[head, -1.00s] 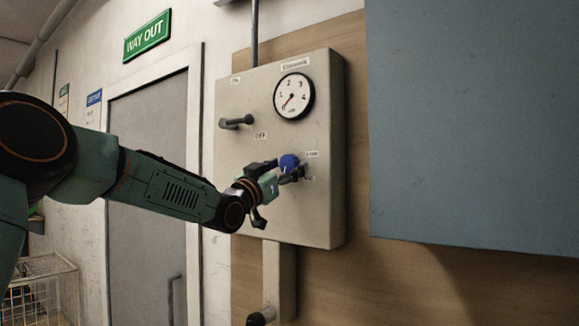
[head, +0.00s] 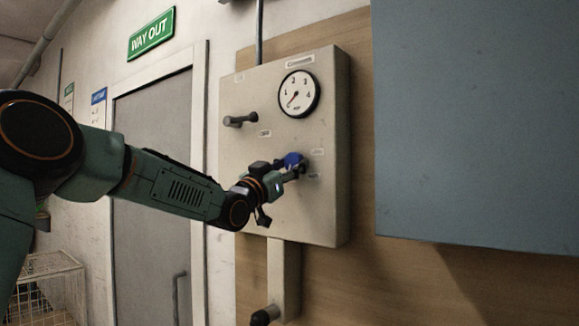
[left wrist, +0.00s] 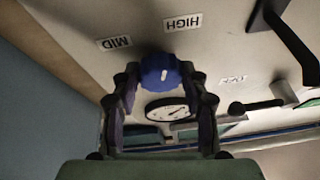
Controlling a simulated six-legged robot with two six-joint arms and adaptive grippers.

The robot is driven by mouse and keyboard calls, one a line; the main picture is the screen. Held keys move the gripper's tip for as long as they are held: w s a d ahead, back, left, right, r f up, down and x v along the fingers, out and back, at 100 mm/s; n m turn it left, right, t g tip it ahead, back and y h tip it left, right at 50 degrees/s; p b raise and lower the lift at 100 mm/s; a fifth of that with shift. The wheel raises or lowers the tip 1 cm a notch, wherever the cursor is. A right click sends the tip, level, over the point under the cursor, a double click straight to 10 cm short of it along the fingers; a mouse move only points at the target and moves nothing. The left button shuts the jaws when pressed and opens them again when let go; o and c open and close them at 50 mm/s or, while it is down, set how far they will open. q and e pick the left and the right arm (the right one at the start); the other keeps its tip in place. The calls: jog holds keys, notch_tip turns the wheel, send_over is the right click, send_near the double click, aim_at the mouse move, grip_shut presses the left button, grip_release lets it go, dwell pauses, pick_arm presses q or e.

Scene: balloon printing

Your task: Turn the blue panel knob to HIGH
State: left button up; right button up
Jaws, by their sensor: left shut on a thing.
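The blue panel knob (head: 293,160) sticks out from the grey control panel (head: 240,195). My left gripper (head: 299,167) is at the knob. In the left wrist view, the blue knob (left wrist: 161,72) sits between the two fingertips of my left gripper (left wrist: 160,82), which is shut on it. A short white mark shows on the knob's face; I cannot tell exactly which label it points at. My right gripper is not in view.
A round gauge (head: 299,94) is above the knob, its needle at the low left. A dark lever (head: 240,120) sticks out at the panel's left. A blue-grey box (head: 470,120) hangs to the right. A grey door (head: 150,125) stands at the left.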

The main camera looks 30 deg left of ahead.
pick_arm(q)
jog(key=shift+a+m+h+b, duration=0.15)
jog(key=shift+m+h+b, duration=0.4)
jog(key=shift+m, duration=0.55)
jog(key=shift+r+m+h, duration=0.15)
jog(key=shift+m+h, duration=0.3)
jog(key=shift+m, duration=0.45)
jog(key=o, duration=0.8)
jog(key=shift+c, duration=0.2)
jog(key=o, duration=0.4)
jog(key=shift+w, duration=0.2)
jog(key=shift+s, duration=0.1)
